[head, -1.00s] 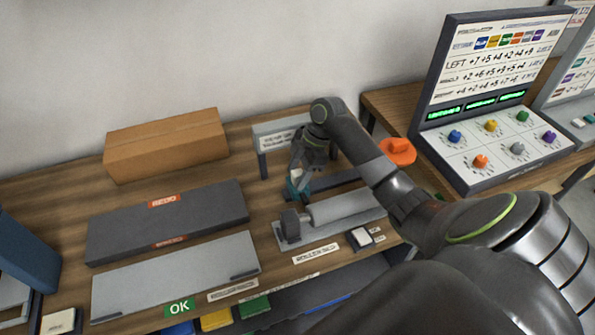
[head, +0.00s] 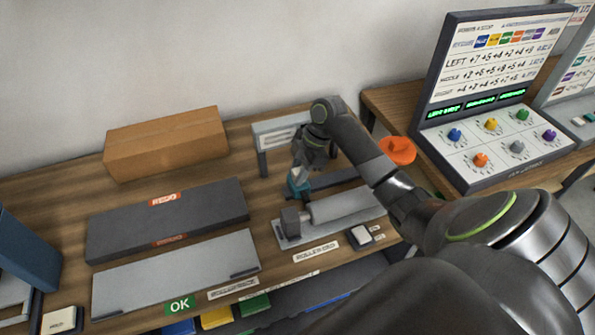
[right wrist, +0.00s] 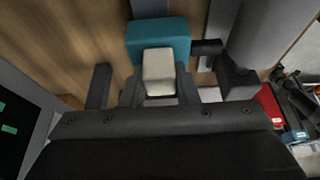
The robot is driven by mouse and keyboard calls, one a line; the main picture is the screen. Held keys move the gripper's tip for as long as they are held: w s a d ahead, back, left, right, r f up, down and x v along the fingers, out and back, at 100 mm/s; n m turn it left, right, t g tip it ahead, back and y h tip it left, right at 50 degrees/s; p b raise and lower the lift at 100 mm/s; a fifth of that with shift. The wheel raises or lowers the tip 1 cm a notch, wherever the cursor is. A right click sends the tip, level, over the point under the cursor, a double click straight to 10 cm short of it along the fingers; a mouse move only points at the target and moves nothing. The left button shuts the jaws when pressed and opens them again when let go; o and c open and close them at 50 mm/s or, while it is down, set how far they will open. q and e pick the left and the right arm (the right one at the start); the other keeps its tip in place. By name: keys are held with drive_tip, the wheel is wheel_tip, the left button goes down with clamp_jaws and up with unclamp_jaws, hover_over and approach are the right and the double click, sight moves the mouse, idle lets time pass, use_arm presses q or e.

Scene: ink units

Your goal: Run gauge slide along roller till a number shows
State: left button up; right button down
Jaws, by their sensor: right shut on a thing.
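The teal gauge slide (head: 298,188) is at the left end of the grey roller (head: 345,205), at its far side. My right gripper (head: 299,174) is above it and partly hides it. In the right wrist view, the teal gauge (right wrist: 145,38) has a pale block (right wrist: 159,72) in front of it, and my right gripper is shut on this block. The roller (right wrist: 270,35) is to the right there. A dark end block or knob (head: 291,222) sits at the roller's left end. I cannot read any number on the gauge. My left gripper is not in view.
A dark slab (head: 165,220), a pale grey plate (head: 175,275) and a cardboard box (head: 165,145) lie to the left. A small switch box (head: 360,237) is in front of the roller.

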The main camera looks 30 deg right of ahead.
drive_tip(key=d, duration=0.3)
drive_tip(key=s+d, duration=0.1)
drive_tip(key=d, duration=0.2)
drive_tip(key=s+d, duration=0.1)
drive_tip(key=d, duration=0.5)
drive_tip(key=s+d+b, duration=0.1)
drive_tip(key=d, duration=0.2)
drive_tip(key=s+d+b, duration=0.1)
drive_tip(key=d, duration=0.2)
drive_tip(key=shift+s+d, duration=0.25)
drive_tip(key=shift+d, duration=0.15)
drive_tip(key=shift+d+r, duration=0.15)
drive_tip(key=shift+d, duration=0.2)
drive_tip(key=c, duration=1.3)
unclamp_jaws()
drive_tip(key=shift+s+d, duration=0.1)
drive_tip(key=shift+c, duration=0.2)
drive_tip(key=shift+o, duration=1.1)
drive_tip(key=shift+d+r+b, duration=0.2)
drive_tip(key=shift+r+b, duration=0.1)
drive_tip(key=shift+r, duration=0.05)
drive_tip(key=b+v, duration=0.3)
drive_tip(key=v, duration=1.3)
drive_tip(key=shift+s+d+r, duration=0.15)
drive_tip(key=shift+d+r, duration=0.05)
drive_tip(key=shift+d, duration=0.05)
